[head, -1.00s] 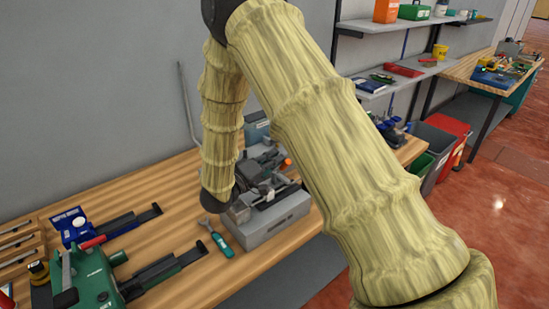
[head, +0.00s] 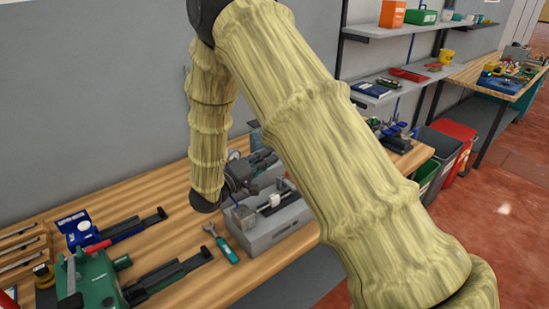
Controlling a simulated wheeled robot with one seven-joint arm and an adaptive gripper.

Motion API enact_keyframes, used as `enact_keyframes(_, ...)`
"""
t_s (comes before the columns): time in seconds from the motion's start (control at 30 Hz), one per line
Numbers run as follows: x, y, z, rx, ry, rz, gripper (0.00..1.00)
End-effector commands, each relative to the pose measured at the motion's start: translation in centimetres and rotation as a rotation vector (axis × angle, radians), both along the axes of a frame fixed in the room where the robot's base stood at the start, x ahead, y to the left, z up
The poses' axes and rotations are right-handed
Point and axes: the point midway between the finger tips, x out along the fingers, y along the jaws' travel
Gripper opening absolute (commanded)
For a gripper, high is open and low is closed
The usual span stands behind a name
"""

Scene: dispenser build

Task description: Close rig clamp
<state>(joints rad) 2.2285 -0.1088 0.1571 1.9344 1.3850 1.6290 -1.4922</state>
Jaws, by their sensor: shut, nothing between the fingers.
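The rig (head: 275,231) is a grey box-shaped fixture on the wooden bench, partly behind my sleeved arm. On its top are a dark rail and a small white block (head: 281,186). I cannot make out the clamp's lever or whether the clamp is closed. My gripper (head: 262,164) is dark and small in the head view, partly hidden by my forearm. It is shut and empty, just behind and above the left part of the rig. I cannot tell whether it touches the rig.
A teal-handled tool (head: 226,247) lies on the bench (head: 180,190) just left of the rig. Green (head: 97,277) and blue (head: 78,228) tools with dark bars lie further left. Shelves (head: 395,78) and bins (head: 455,135) stand to the right. The grey wall is close behind.

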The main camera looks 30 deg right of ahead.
Motion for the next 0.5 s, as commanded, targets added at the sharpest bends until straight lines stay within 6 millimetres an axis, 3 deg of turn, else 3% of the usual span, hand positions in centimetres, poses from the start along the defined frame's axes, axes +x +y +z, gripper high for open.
enact_keyframes(0.3, -1.5, 4.5, -0.5, 0.000, -0.002, 0.001, 0.00)
enact_keyframes(0.5, -1.9, 5.7, -0.5, -0.001, -0.002, -0.001, 0.00)
